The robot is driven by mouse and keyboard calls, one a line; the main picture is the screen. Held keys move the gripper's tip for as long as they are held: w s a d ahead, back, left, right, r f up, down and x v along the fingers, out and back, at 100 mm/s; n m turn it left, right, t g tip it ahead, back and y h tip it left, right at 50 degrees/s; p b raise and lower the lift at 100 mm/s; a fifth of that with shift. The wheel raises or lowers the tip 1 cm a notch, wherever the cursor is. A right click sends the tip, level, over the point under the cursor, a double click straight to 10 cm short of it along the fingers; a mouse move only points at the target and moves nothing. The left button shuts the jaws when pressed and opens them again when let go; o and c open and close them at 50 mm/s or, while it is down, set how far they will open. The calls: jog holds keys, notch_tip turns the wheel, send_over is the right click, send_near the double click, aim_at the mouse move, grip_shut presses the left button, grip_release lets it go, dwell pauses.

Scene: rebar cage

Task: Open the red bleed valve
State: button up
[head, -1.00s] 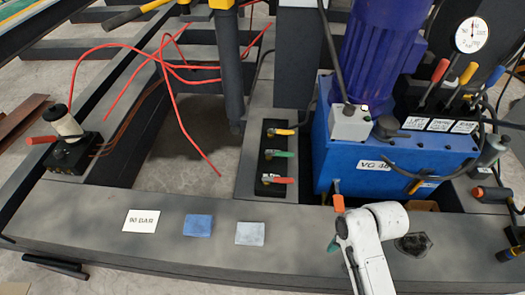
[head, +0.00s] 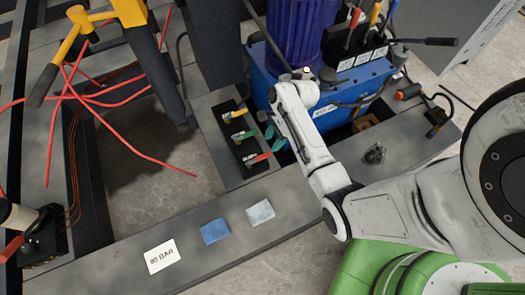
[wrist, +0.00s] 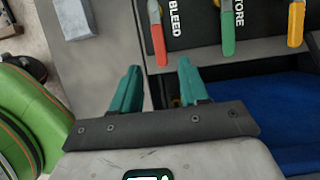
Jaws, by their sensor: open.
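The red bleed valve is a red-handled lever (wrist: 158,40) beside the word BLEED in the wrist view. It also shows in the head view at the near end of the black valve block (head: 238,138), with the red handle (head: 262,157) pointing right. My gripper (wrist: 159,80) is open, with two teal fingers. In the wrist view the end of the red handle appears between the two fingertips; I cannot tell how deep it sits or whether they touch. In the head view my gripper (head: 274,138) is just right of the block, partly hidden by my arm.
A green lever (wrist: 228,30) by the word STORE and a yellow lever (wrist: 296,22) sit beside the red one. The blue tank (head: 355,92) stands close behind. Blue (head: 215,231) and grey (head: 261,212) pads and an 80 BAR card (head: 162,256) lie on the beam.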

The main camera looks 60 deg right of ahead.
aim_at(263, 157)
jog(key=b+x, duration=0.2)
jog(key=x, duration=0.5)
jog(key=shift+f, duration=0.3)
grip_shut()
dwell(0.4)
